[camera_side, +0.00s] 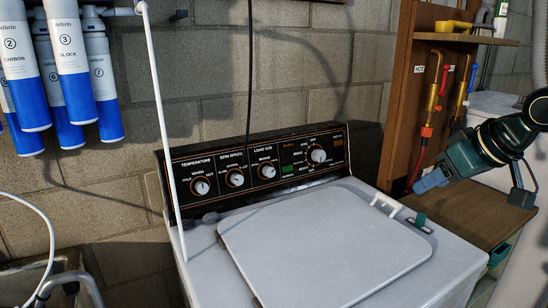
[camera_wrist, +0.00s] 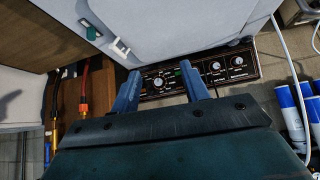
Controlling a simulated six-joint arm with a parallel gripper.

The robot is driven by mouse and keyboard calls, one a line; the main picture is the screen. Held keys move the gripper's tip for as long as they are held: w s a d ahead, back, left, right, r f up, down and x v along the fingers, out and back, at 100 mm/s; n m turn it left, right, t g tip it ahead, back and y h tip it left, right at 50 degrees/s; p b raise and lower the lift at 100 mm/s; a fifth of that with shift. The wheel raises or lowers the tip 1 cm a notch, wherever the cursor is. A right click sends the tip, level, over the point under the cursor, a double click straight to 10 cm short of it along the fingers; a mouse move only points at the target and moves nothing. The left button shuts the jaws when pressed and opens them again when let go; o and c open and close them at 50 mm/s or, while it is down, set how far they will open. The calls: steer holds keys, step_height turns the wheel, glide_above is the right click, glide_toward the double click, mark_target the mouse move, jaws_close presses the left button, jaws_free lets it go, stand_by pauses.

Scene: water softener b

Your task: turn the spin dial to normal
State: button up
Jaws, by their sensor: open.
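The spin dial (camera_side: 236,178) is a small white knob labelled SPIN SPEED on the washer's black control panel (camera_side: 219,206), second from the left. Its pointer setting is too small to read. In the wrist view, where the panel appears upside down, the spin dial (camera_wrist: 215,66) lies just right of my right-hand finger. My gripper (camera_side: 417,186) is in the air at the right of the washer, well apart from the panel. Its two blue fingers show spread and empty in the wrist view (camera_wrist: 162,73).
The temperature dial (camera_side: 201,187), load size dial (camera_side: 268,171) and larger cycle dial (camera_side: 318,156) share the panel. A white upright pipe (camera_side: 160,110) passes its left end. The white lid (camera_side: 325,240) is shut.

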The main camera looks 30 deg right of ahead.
steer(key=w+a+f+t, duration=0.1)
steer(key=w+a+t, duration=0.15)
steer(key=w, duration=0.85)
steer(key=w+a+f+t, duration=0.1)
steer(key=w+a, duration=0.3)
steer(key=w, duration=0.7)
steer(key=t, duration=0.4)
glide_toward(239, 180)
steer(key=shift+w+d+f+n, duration=0.1)
steer(key=shift+w+n, duration=0.1)
steer(key=shift+n, duration=0.2)
steer(key=shift+w, duration=0.15)
steer(key=shift+x, duration=4.15)
steer(key=shift+w+f, duration=0.1)
steer(key=shift+w, duration=0.15)
steer(key=shift+c, duration=0.3)
steer(key=c, duration=0.5)
